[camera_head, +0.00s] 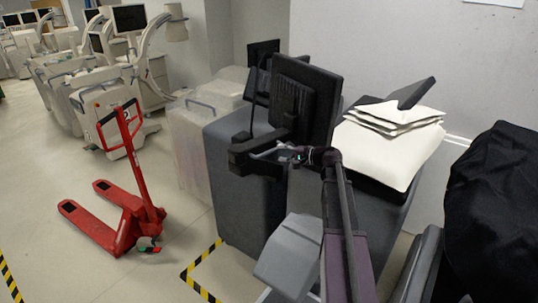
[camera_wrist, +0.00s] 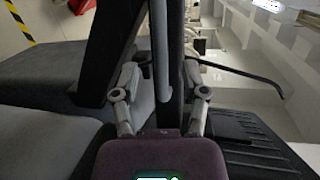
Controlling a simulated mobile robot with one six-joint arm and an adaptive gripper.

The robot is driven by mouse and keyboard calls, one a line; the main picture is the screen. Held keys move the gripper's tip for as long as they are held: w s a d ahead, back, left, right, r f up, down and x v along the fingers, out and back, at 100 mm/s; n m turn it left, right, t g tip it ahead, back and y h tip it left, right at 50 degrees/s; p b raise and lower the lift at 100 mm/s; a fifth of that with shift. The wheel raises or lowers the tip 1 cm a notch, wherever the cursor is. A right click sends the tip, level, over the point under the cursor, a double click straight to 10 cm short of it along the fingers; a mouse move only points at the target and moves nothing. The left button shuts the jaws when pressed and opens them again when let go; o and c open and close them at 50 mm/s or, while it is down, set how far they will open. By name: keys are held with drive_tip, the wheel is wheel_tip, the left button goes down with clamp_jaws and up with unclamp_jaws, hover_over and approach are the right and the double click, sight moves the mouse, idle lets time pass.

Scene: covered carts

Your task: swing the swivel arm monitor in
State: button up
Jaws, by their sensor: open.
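The swivel arm monitor (camera_head: 305,100) is a dark panel seen from behind, above a dark grey cart. Its dark arm bracket (camera_head: 245,155) juts left below it. My gripper (camera_head: 268,152) is at that bracket, just under the monitor's lower edge. In the wrist view my gripper (camera_wrist: 158,72) is open, with a finger on each side of a slim grey bar (camera_wrist: 160,45). I cannot tell whether either finger touches it. A ribbed dark panel, apparently the monitor's back (camera_wrist: 250,140), fills the lower right there. The monitor's screen side is hidden.
A second dark screen (camera_head: 262,55) stands behind. White folded covers (camera_head: 385,140) lie on the cart to the right, by a black draped bulk (camera_head: 495,210). A red pallet jack (camera_head: 125,205) stands left on open floor. Several pale machines (camera_head: 105,95) line the back left.

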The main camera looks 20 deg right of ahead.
sight(270, 152)
drive_tip(key=shift+b+x, duration=0.4)
drive_tip(key=shift+x, duration=2.25)
clamp_jaws()
